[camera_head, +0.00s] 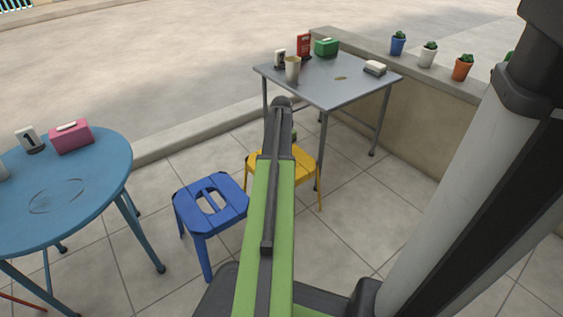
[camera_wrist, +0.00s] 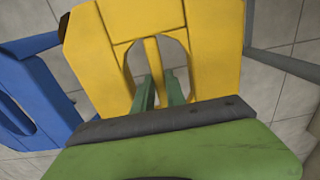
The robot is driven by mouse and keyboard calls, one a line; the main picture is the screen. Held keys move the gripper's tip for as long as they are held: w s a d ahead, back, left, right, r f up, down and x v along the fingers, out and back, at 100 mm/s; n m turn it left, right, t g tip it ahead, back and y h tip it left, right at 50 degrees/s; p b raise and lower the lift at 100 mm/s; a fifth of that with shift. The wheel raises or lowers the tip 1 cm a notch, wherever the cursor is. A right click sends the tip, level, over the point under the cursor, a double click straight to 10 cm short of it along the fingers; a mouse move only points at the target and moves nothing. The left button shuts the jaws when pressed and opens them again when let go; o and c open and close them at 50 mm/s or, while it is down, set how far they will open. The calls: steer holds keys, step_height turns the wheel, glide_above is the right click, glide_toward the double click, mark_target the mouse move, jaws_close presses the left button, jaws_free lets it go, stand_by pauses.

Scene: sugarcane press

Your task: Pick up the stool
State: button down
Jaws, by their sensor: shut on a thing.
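The yellow stool (camera_head: 306,162) stands on the tiled floor by the grey table, partly hidden behind my arm in the head view. In the wrist view its yellow seat (camera_wrist: 212,35) fills the upper middle, with an oval hole crossed by a narrow bar. My gripper (camera_wrist: 160,88) has its two green fingers in that hole, one on each side of the bar, and is shut on the stool. The blue stool (camera_head: 210,200) stands just left of the yellow one; its edge also shows at the left of the wrist view (camera_wrist: 40,95).
A grey table (camera_head: 335,85) stands behind the yellow stool, its legs close by. A round blue table (camera_head: 85,190) with a pink box (camera_head: 71,137) is at the left. A low wall (camera_head: 410,125) with potted cacti runs along the right. Open tiles lie between the blue table and blue stool.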

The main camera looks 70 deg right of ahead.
step_height(320, 180, up, 4)
steer(key=p, duration=0.3)
steer(key=s+a+r+p, duration=0.5)
steer(key=s+r+p, duration=0.1)
steer(key=s, duration=0.3)
step_height(320, 180, up, 19)
steer(key=s+p, duration=0.1)
steer(key=p, duration=1.8)
steer(key=shift+a, duration=0.35)
steer(key=shift+s, duration=0.1)
